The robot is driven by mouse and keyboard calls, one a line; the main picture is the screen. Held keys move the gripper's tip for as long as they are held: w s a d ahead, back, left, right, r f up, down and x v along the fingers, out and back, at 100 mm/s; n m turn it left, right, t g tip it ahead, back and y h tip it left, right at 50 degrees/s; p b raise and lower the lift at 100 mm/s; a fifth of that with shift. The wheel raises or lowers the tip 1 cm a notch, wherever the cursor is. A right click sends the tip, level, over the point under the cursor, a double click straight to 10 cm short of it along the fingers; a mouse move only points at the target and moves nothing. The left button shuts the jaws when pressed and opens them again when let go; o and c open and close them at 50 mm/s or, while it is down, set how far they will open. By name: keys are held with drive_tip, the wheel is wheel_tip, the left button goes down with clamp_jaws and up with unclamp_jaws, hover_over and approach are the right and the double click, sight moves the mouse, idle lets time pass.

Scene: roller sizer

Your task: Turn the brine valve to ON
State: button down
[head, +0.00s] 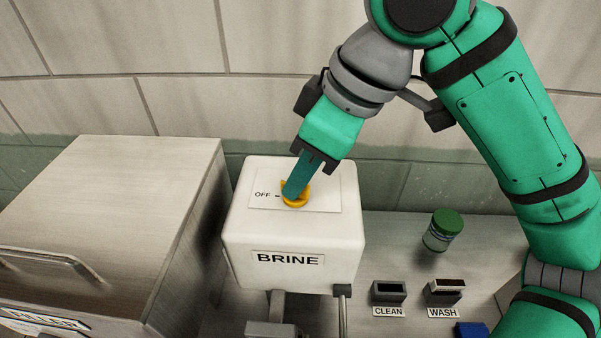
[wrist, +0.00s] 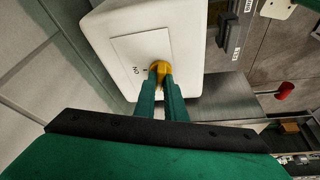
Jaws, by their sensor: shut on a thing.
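The white brine box (head: 290,236) stands in the middle of the head view with a BRINE label on its front. A yellow valve knob (head: 296,200) sits on its top plate, partly hidden by my fingers. The OFF mark shows to the left of the knob in the head view. The ON mark shows beside the knob (wrist: 159,68) in the wrist view. My gripper (head: 293,192) reaches down from above and is shut on the knob; its two green fingers (wrist: 160,88) stand on either side of it. I cannot tell exactly which way the knob points.
A large metal cabinet (head: 110,200) with a handle stands close on the left. On the right are a jar with a green lid (head: 443,230), a CLEAN holder (head: 388,293) and a WASH holder (head: 445,293). A tiled wall rises behind. A red knob (wrist: 285,90) shows in the wrist view.

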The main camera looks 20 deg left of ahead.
drive_tip(key=m+t, duration=0.1)
drive_tip(key=m, duration=0.1)
drive_tip(key=m+t, duration=0.1)
drive_tip(key=m, duration=0.2)
drive_tip(key=m+h, duration=0.1)
drive_tip(key=m, duration=0.1)
drive_tip(key=shift+s+a+t, duration=0.1)
drive_tip(key=shift+s+t, duration=0.15)
drive_tip(key=shift+t, duration=0.15)
drive_tip(key=m+t+h, duration=0.1)
drive_tip(key=m, duration=0.3)
drive_tip(key=shift+a, duration=0.1)
drive_tip(key=shift+a+m+h, duration=0.15)
drive_tip(key=shift+m+h, duration=0.65)
drive_tip(key=shift+m, duration=1.3)
drive_tip(key=shift+t, duration=0.3)
drive_tip(key=c, duration=1.8)
unclamp_jaws()
drive_tip(key=shift+s, duration=0.1)
drive_tip(key=v, duration=1.1)
